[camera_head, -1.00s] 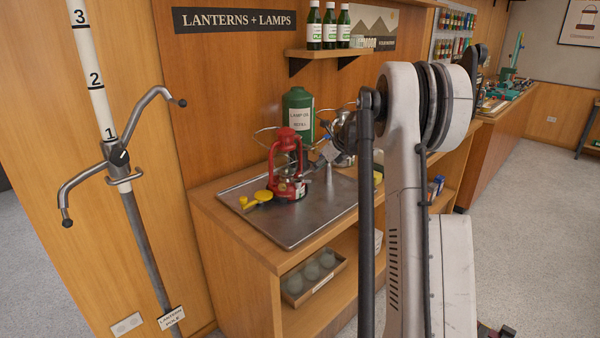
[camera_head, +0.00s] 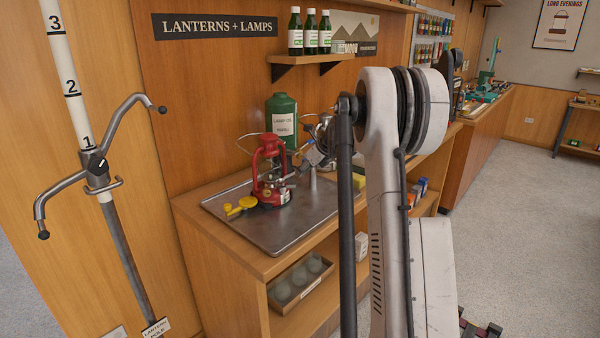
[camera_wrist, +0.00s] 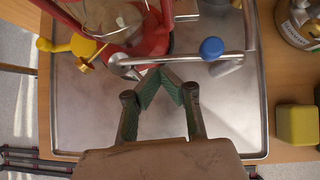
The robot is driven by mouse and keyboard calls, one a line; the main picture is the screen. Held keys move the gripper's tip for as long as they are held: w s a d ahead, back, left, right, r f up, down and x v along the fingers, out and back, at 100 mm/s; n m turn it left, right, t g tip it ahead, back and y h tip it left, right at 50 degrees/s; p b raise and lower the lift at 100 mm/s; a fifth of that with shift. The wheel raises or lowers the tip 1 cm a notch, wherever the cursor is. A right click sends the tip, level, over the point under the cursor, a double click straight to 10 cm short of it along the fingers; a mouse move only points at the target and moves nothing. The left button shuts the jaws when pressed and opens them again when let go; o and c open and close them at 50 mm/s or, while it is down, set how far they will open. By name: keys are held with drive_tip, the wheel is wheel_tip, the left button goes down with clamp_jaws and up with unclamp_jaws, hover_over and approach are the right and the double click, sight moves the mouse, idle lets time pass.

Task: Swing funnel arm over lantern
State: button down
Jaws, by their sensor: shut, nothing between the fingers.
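The red lantern (camera_head: 271,180) stands upright on a metal tray (camera_head: 262,232); its red frame (camera_wrist: 155,40) fills the upper left of the wrist view. The funnel arm (camera_wrist: 180,58) is a thin metal bar with a blue knob (camera_wrist: 211,48). It runs level from a post at the right to a small metal cup (camera_wrist: 122,66) at the lantern's edge. My gripper (camera_wrist: 161,78) is shut and empty, its green-padded fingertips together right beside the bar. Whether they touch it I cannot tell. In the head view my gripper (camera_head: 314,156) is small and partly hidden by my arm.
A yellow piece (camera_head: 243,205) lies on the tray left of the lantern. A green lamp-oil jug (camera_head: 282,120) stands behind. A yellow block (camera_wrist: 297,125) is right of the tray. A pole with hooked arms (camera_head: 98,165) stands at the left. The tray's front is clear.

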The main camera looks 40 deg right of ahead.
drive_tip(key=s+f+v, duration=0.1)
drive_tip(key=v, duration=1.1)
drive_tip(key=shift+s+a, duration=0.2)
drive_tip(key=shift+s, duration=0.2)
drive_tip(key=s+a+r+n, duration=0.25)
drive_tip(key=a+n, duration=0.25)
drive_tip(key=a, duration=0.5)
drive_tip(key=s+a+r+n+g+h, duration=0.1)
drive_tip(key=s+a+n, duration=0.3)
drive_tip(key=a, duration=0.5)
drive_tip(key=s+a+r+n, duration=0.1)
drive_tip(key=s+a+n, duration=0.1)
drive_tip(key=a+n, duration=0.6)
drive_tip(key=s+a+f+n, duration=0.4)
drive_tip(key=s+a+n, duration=0.4)
drive_tip(key=s+a, duration=0.1)
drive_tip(key=s+a+f+n, duration=0.4)
drive_tip(key=s+a+n, duration=0.4)
drive_tip(key=s+a, duration=0.2)
drive_tip(key=shift+s+f+t+h, duration=0.2)
drive_tip(key=shift+s+t+h, duration=0.15)
drive_tip(key=shift+s, duration=0.8)
